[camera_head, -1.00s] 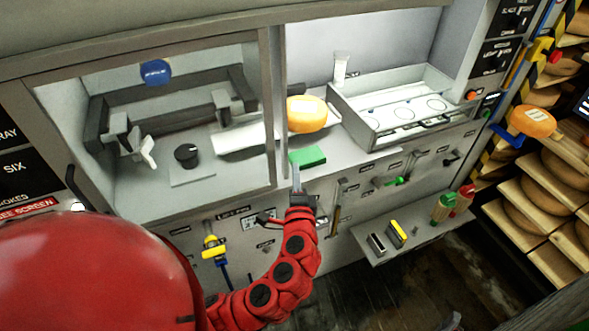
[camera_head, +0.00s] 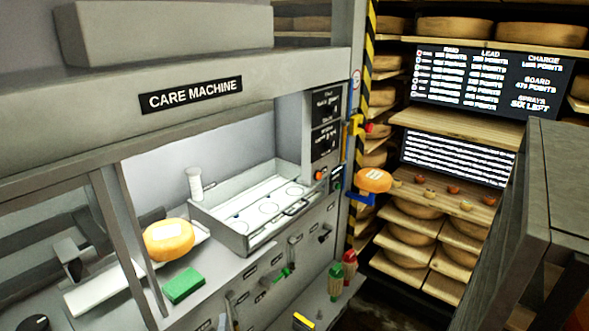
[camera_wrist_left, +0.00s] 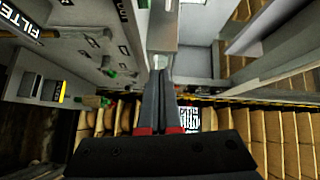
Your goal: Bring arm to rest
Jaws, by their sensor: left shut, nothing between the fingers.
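My left gripper (camera_wrist_left: 160,78) shows in the left wrist view, its two dark fingers together with nothing between them. I cannot make it out in the head view. My right gripper is in neither view. An orange cheese wheel (camera_head: 169,240) with a pale label sits on the care machine's (camera_head: 218,285) counter in the head view. A green block (camera_head: 183,285) lies just in front of it.
An open white tray (camera_head: 243,243) stands on the counter. Another orange cheese (camera_head: 374,180) is by the blue bracket (camera_head: 361,198). Shelves of cheese wheels (camera_head: 415,228) fill the right. A grey structure (camera_head: 560,165) stands at the right edge.

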